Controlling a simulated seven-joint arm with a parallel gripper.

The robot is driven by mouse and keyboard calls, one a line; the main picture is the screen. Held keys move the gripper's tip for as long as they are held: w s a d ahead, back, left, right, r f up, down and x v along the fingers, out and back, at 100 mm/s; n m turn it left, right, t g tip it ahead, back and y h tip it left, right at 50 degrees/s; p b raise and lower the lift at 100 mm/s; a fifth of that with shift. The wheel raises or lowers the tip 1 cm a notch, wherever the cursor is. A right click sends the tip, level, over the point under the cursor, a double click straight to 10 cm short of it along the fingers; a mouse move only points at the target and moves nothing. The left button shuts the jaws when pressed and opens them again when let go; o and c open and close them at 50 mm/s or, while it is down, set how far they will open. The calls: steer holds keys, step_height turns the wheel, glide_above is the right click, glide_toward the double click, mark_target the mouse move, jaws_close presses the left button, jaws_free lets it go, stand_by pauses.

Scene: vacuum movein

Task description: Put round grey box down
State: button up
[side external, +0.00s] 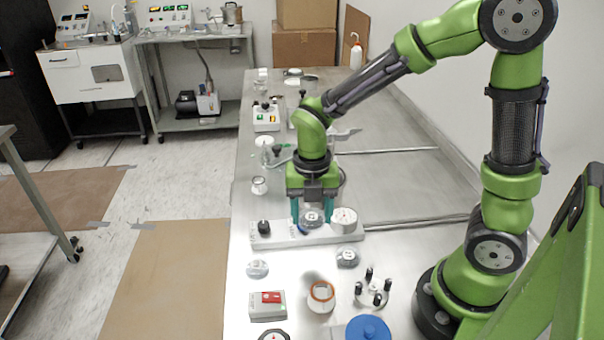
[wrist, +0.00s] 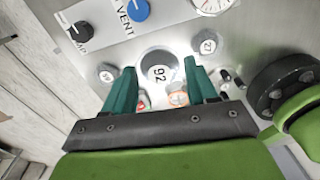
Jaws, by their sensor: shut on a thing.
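My gripper (side external: 311,216) is shut on a round grey box (side external: 311,218), with one green finger on each side of it. In the wrist view, the box (wrist: 160,70) sits between the fingertips (wrist: 160,76) with "92" on its top. In the side view, it appears in front of the control panel (side external: 285,239); its height above the table is hard to tell. Two similar round grey boxes lie apart on the table, one on the left (side external: 257,269) and one on the right (side external: 347,258).
The panel carries a black knob (side external: 263,227), a blue knob (wrist: 136,9) and a round gauge (side external: 343,218). Nearer stand a red-switch box (side external: 267,305), an orange-ringed cup (side external: 321,296), a black-posted stand (side external: 373,291) and a blue lid (side external: 368,328). Bare table separates the two loose boxes.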

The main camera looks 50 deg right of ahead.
steer(key=w+d+r+m, duration=0.1)
steer(key=w+d+m, duration=0.35)
steer(key=d, duration=0.35)
steer(key=w+d+m, duration=0.3)
steer(key=w+d, duration=0.2)
steer(key=d, duration=0.4)
step_height(320, 180, down, 9)
steer(key=shift+w+a+f, duration=0.1)
steer(key=shift+w, duration=0.05)
steer(key=shift+f, duration=0.15)
steer(key=o, duration=0.7)
steer(key=shift+o, duration=0.2)
